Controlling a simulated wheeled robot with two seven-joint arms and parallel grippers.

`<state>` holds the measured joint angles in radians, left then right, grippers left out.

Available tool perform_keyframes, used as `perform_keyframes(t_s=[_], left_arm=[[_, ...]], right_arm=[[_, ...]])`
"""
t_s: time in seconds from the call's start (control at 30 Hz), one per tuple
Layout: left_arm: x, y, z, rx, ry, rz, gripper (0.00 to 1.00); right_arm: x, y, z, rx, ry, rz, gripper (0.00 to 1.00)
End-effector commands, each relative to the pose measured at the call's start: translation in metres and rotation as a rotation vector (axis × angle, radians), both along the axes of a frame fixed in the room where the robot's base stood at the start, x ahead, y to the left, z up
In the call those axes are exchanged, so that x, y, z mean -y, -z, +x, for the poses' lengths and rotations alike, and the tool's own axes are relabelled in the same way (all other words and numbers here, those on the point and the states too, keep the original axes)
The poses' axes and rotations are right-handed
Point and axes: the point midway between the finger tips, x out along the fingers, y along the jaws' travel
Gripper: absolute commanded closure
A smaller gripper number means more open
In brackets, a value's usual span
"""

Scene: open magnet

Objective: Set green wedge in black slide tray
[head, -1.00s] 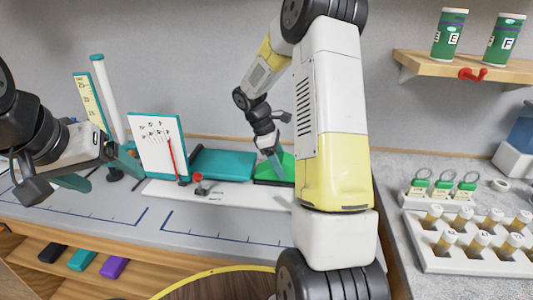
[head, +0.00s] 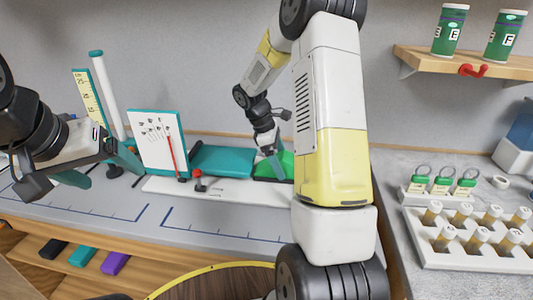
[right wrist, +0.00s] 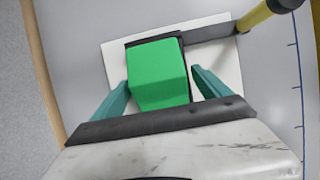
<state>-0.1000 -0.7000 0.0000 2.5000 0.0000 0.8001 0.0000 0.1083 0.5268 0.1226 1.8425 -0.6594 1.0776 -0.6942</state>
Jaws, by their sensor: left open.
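The green wedge (right wrist: 158,75) sits in the black slide tray (right wrist: 133,42) in the right wrist view, with the tray's dark rim showing at its far and right sides. My right gripper (right wrist: 160,75) has its teal fingers spread on either side of the wedge, with narrow gaps. In the head view the right gripper (head: 272,162) is at the wedge (head: 287,160), which my right arm partly hides. My left gripper (head: 98,160) is open and empty at the left, above the bench.
A white base plate (head: 225,190) lies under the tray, with a red-knobbed post (head: 197,175) on it. A vial rack (head: 470,262) is at the right.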

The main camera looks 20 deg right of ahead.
Motion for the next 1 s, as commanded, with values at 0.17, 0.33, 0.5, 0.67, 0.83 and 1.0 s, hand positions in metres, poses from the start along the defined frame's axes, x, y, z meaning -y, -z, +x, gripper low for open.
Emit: perform_keyframes(t_s=[0.17,0.33,0.5,0.67,0.83,1.0], left_arm=[[0.0,0.0,0.0,0.0,0.0,0.0,0.17],[0.0,0.0,0.0,0.0,0.0,0.0,0.17],[0.0,0.0,0.0,0.0,0.0,0.0,0.17],[0.0,0.0,0.0,0.0,0.0,0.0,0.17],[0.0,0.0,0.0,0.0,0.0,0.0,0.17],[0.0,0.0,0.0,0.0,0.0,0.0,0.17]], right_arm=[[0.0,0.0,0.0,0.0,0.0,0.0,0.13],[-0.002,-0.005,0.001,0.002,0.0,0.0,0.13],[-0.011,-0.029,0.006,0.005,-0.001,0.0,0.13],[-0.02,-0.054,0.011,0.004,0.0,0.0,0.13],[-0.026,-0.069,0.013,0.002,0.0,0.0,0.13],[-0.027,-0.072,0.013,0.0,0.0,0.0,0.13]])
